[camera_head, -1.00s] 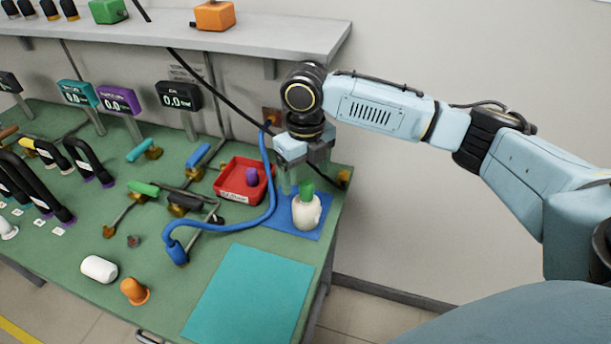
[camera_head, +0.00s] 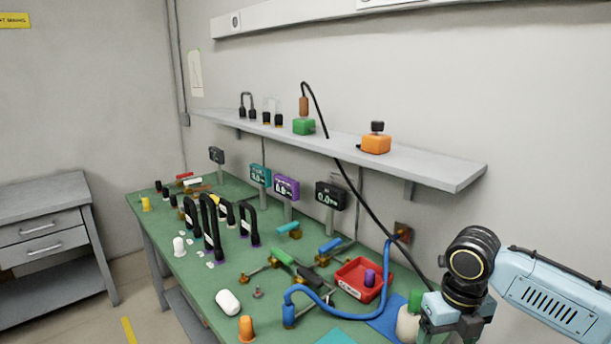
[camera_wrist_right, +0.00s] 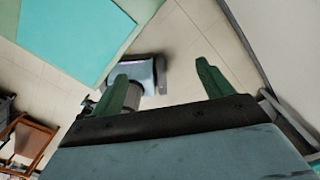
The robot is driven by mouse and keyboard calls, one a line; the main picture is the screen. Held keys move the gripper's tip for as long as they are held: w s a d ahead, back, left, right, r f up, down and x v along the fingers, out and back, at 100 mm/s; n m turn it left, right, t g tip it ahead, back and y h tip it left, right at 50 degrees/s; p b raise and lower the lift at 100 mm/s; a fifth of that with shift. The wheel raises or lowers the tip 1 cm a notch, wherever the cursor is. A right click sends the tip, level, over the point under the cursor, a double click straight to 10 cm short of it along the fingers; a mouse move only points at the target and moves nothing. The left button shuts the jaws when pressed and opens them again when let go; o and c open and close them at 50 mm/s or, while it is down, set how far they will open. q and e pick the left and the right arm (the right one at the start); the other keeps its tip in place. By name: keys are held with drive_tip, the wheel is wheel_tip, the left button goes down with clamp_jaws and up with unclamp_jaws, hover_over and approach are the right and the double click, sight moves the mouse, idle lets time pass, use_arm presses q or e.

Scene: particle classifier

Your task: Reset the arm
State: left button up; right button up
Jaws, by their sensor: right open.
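My right arm comes in from the right in the head view, with its gripper (camera_head: 455,328) at the lower right, next to the white flask (camera_head: 406,324) with a green top (camera_head: 415,299). The head view cuts off its fingertips. In the right wrist view the gripper (camera_wrist_right: 163,85) has two green fingers spread wide with nothing between them. Tiled floor shows beyond them. I cannot tell whether the gripper touches the flask. My left gripper is not in view.
The green workbench (camera_head: 205,285) holds a red tray (camera_head: 345,284) with a purple piece, a blue hose (camera_head: 322,297), valves and black tubes. A grey shelf (camera_head: 440,171) runs above it. A teal sheet (camera_wrist_right: 60,35) shows at upper left in the wrist view.

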drive_tip(key=s+a+f+m+t+y, duration=0.2)
drive_tip(key=s+a+f+m+y, duration=0.1)
drive_tip(key=s+a+f+m, duration=1)
drive_tip(key=s+d+m+t+h, duration=0.15)
drive_tip(key=s+d+m, duration=0.4)
drive_tip(key=m, duration=0.65)
drive_tip(key=s+d+m+h, duration=0.2)
drive_tip(key=s+d+m, duration=0.2)
drive_tip(key=s+m, duration=0.5)
wheel_tip(320, 180, down, 22)
drive_tip(key=w+m+g, duration=0.1)
drive_tip(key=w, duration=0.1)
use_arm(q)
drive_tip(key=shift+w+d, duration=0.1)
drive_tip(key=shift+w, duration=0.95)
use_arm(e)
drive_tip(key=s+d+f+g, duration=0.1)
drive_tip(key=s+d+f, duration=0.2)
drive_tip(key=s+f, duration=1.3)
drive_tip(key=shift+s+d+f, duration=0.15)
drive_tip(key=shift+s+f, duration=0.1)
drive_tip(key=shift+f, duration=0.25)
